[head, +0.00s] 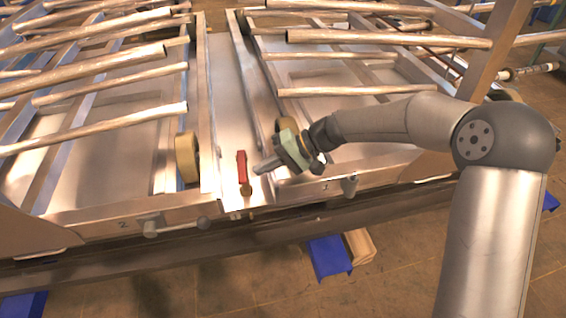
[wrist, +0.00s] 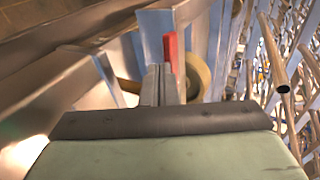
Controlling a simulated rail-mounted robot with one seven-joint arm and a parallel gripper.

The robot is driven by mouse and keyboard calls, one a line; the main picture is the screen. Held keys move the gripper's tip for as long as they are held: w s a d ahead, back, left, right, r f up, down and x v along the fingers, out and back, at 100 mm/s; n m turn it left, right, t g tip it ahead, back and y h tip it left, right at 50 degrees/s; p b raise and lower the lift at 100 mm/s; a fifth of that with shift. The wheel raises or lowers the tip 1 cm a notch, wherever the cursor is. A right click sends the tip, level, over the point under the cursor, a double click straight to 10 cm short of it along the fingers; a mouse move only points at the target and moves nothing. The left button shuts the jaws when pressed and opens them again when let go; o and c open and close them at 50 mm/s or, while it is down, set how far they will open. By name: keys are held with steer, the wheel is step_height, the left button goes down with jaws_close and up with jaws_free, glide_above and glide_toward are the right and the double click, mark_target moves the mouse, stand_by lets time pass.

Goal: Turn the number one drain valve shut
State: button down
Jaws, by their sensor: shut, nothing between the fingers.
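A red lever handle (head: 242,166) stands upright on a small brass fitting (head: 247,189) in the channel between the two metal frames. It also shows in the wrist view (wrist: 174,52), just beyond my fingertips. My gripper (head: 259,169) is shut and empty, its fingers pointing left at the lever from close on its right. The fingers also show in the wrist view (wrist: 160,84); I cannot tell whether they touch the lever. A small grey fitting (head: 349,186) sits on the right frame's front edge. The small mark beside it is hard to read.
A tan wheel (head: 187,158) stands left of the lever. The left frame's front carries a "2" mark and a grey fitting with a bar handle (head: 185,226). Metal tubes (head: 100,128) lie across both frames. A blue block (head: 329,257) sits on the floor in front.

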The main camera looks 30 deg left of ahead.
steer(key=shift+s+a, duration=0.35)
steer(key=shift+a, duration=0.25)
steer(key=shift+b, duration=0.4)
